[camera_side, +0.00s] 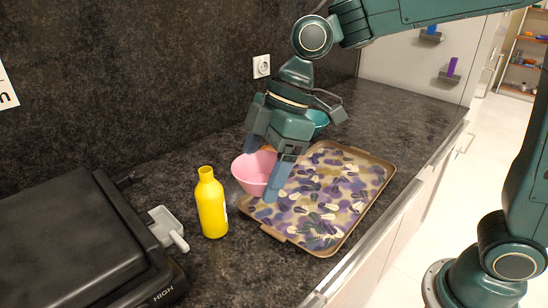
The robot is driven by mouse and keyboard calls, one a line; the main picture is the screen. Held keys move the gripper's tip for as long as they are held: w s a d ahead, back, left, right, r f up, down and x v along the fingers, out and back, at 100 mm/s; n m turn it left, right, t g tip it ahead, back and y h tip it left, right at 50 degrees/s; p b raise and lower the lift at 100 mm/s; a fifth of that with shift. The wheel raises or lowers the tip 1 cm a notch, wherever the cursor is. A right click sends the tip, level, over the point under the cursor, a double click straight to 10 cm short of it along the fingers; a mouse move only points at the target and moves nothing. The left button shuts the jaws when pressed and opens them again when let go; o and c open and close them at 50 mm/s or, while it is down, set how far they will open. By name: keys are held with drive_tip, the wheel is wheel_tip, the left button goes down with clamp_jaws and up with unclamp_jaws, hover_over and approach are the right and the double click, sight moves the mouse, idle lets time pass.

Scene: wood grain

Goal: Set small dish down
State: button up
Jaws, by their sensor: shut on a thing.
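A small pink dish (250,175) is upright at the left edge of the patterned tray (384,174). My gripper (263,168) is shut on the dish, with one blue finger at its back rim and the other in front of its right side. The front finger hides part of the dish. I cannot tell whether the dish's base touches the tray or the counter, or hangs slightly above.
A yellow bottle (211,205) stands close to the left of the dish. A black grill (75,245) and a small grey pan (166,228) are further left. The tray's middle is clear of objects. The counter edge runs along the right.

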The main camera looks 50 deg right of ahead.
drive_tip(key=w+d, duration=0.2)
drive_tip(key=d, duration=0.7)
drive_tip(key=w+d, duration=0.2)
drive_tip(key=d, duration=0.7)
drive_tip(key=shift+w+r+n, duration=0.25)
drive_tip(key=shift+r+n, duration=0.05)
drive_tip(key=shift+a+f, duration=0.1)
drive_tip(key=shift+f, duration=0.05)
hover_over(298, 210)
drive_tip(key=d, duration=0.2)
drive_tip(key=f, duration=1.5)
drive_tip(key=shift+s+a+f, duration=0.2)
drive_tip(key=shift+s, duration=0.05)
drive_tip(key=shift+f, duration=2.15)
drive_tip(key=shift+f, duration=0.15)
